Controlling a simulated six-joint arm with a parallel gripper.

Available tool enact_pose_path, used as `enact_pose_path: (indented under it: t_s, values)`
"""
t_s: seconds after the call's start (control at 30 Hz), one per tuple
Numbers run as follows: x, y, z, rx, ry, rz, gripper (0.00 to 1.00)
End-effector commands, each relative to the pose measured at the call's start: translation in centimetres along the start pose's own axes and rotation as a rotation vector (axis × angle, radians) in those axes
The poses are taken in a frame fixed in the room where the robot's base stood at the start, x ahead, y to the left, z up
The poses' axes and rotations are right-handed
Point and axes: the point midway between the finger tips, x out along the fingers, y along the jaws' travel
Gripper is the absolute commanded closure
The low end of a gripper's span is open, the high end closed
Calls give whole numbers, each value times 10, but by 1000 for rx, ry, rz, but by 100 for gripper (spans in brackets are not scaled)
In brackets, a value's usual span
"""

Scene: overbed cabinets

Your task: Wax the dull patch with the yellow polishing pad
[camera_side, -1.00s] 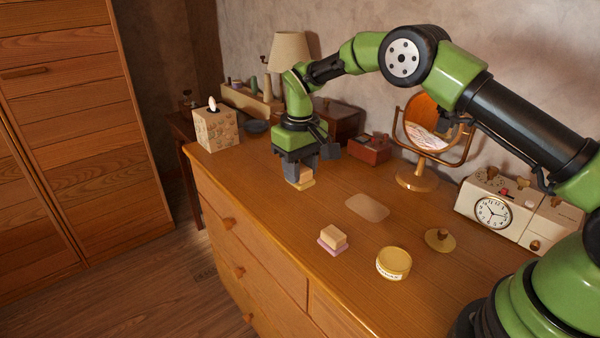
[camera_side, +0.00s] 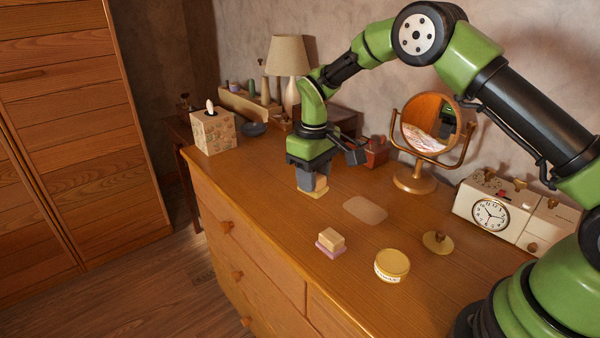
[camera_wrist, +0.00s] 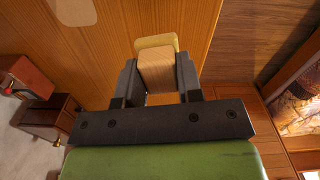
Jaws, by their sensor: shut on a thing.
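My gripper (camera_side: 313,180) is shut on the yellow polishing pad (camera_side: 315,194), low at the dresser top. In the wrist view the pad's wooden block (camera_wrist: 155,68) is between both fingers, with its yellow edge (camera_wrist: 154,41) showing beyond. I cannot tell whether the pad touches the wood. The dull patch (camera_side: 365,210) is a pale rounded area on the dresser top, to the right of the pad and apart from it. Its edge also shows at the top of the wrist view (camera_wrist: 75,11). An open-looking yellow wax tin (camera_side: 392,264) stands nearer the front.
A second block on a pink-purple pad (camera_side: 330,243) and a knobbed lid (camera_side: 438,242) lie on the dresser (camera_side: 250,190). A round mirror (camera_side: 425,130), clock radio (camera_side: 492,212), red box (camera_side: 376,151) and tissue box (camera_side: 213,132) stand around. The wood between pad and patch is clear.

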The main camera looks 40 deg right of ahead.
Motion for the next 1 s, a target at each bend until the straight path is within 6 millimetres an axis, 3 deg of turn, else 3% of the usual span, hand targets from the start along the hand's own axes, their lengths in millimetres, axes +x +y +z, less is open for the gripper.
enact_pose_path:
  t_s: [0.27,0.6,0.8,1.0]
  values:
    - [2,9,68,-264,-2,-2,86]
    - [1,4,156,-530,5,-5,86]
    - [0,1,182,-603,9,-4,86]
    - [9,0,187,-617,6,-7,86]
